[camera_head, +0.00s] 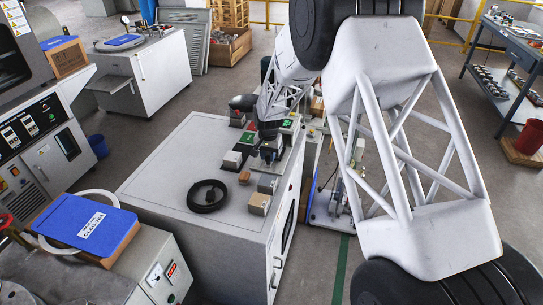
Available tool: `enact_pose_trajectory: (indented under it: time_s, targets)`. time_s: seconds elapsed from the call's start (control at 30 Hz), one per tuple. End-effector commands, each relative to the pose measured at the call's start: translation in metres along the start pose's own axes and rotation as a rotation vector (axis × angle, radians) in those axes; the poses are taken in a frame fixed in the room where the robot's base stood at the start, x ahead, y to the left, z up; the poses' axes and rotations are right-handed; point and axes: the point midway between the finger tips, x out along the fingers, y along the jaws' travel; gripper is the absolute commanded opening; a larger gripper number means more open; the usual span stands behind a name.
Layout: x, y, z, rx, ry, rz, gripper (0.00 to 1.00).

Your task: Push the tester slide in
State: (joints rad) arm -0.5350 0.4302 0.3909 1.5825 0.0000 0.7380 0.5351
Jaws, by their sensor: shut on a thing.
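My arm reaches down from the upper right to the grey-white cabinet (150,185) in the middle of the head view. My gripper (268,147) is at the tester at the back right of the cabinet top, pointing down. It is shut on a small dark part that looks like the tester slide (268,157). The slide is small and partly hidden by the gripper, so how far in it sits cannot be told.
The cabinet top's left part is clear.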

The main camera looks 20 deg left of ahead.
Motion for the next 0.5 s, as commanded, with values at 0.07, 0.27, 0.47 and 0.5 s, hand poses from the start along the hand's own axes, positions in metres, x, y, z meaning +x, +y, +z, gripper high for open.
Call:
enact_pose_trajectory:
  time_s: [0.07,0.27,0.47,0.5]
  targets:
    - [0.0,0.0,-0.004,0.0,0.001,0.0,0.1]
    - [0.0,0.0,-0.01,0.0,0.0,0.0,0.1]
    - [0.0,0.0,-0.017,0.0,0.001,0.0,0.1]
    - [0.0,0.0,-0.019,0.0,0.001,0.0,0.1]
